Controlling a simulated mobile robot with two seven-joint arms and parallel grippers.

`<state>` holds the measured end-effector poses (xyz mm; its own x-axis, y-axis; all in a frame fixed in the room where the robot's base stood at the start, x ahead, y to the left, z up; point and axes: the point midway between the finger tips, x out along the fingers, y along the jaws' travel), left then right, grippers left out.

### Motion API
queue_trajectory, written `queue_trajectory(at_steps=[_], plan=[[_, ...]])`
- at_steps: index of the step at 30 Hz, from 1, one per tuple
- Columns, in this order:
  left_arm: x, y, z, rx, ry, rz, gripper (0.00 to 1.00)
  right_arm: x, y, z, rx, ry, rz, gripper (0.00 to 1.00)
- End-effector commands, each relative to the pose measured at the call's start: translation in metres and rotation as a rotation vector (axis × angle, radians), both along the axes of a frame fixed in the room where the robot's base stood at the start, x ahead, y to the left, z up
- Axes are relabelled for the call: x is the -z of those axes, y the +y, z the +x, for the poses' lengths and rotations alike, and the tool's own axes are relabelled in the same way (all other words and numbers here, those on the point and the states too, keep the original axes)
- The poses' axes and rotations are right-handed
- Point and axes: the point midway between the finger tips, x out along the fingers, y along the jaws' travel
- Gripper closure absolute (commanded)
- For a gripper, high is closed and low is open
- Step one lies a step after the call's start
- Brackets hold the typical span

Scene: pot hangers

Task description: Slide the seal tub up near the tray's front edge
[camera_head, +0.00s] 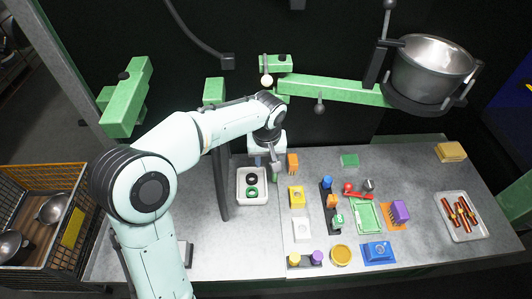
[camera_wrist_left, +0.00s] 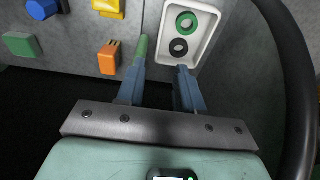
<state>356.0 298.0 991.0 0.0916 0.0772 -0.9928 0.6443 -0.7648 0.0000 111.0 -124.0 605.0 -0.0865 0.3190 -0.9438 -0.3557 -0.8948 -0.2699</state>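The seal tub, a white rounded tub (camera_head: 240,203) holding a black ring and a green ring, sits on the grey worktop left of centre. It also shows in the left wrist view (camera_wrist_left: 209,42), top centre. My left gripper (camera_head: 267,162) is just beyond the tub's far end, pointing down. Its two blue fingers (camera_wrist_left: 161,72) are apart with nothing clearly held between them. The right-hand finger appears close to the tub's end; I cannot tell whether they touch. A white tray (camera_head: 443,205) with several red-brown rods lies at the far right. My right gripper is not in view.
An orange block (camera_head: 292,161) and a yellow block (camera_head: 297,195) stand right of the tub. A dark post (camera_head: 222,185) rises close on its left. Several small coloured parts fill the middle worktop. A metal pot (camera_head: 433,69) hangs above at right.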

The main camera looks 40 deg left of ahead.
Motion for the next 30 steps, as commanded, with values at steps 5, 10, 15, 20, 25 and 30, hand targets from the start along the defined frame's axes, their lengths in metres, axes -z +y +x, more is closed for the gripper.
queue_trajectory(at_steps=[5, 10, 15, 20, 25, 30], plan=[[0.0, 0.0, 0.0, 0.0, 0.0, 0.0, 0.64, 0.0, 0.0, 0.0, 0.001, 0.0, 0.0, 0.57], [0.009, 0.001, 0.0, 0.0, 0.004, 0.0, 0.64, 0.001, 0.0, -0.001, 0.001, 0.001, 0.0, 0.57], [0.036, 0.003, 0.002, 0.0, 0.006, 0.0, 0.64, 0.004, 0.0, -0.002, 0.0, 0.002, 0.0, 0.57], [0.068, 0.005, 0.005, 0.001, 0.005, 0.0, 0.64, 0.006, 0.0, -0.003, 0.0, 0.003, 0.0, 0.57], [0.099, 0.007, 0.008, 0.0, 0.004, -0.001, 0.64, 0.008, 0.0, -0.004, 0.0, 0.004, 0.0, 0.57], [0.121, 0.009, 0.011, 0.0, 0.003, -0.001, 0.64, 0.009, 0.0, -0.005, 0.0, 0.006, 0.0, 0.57]])
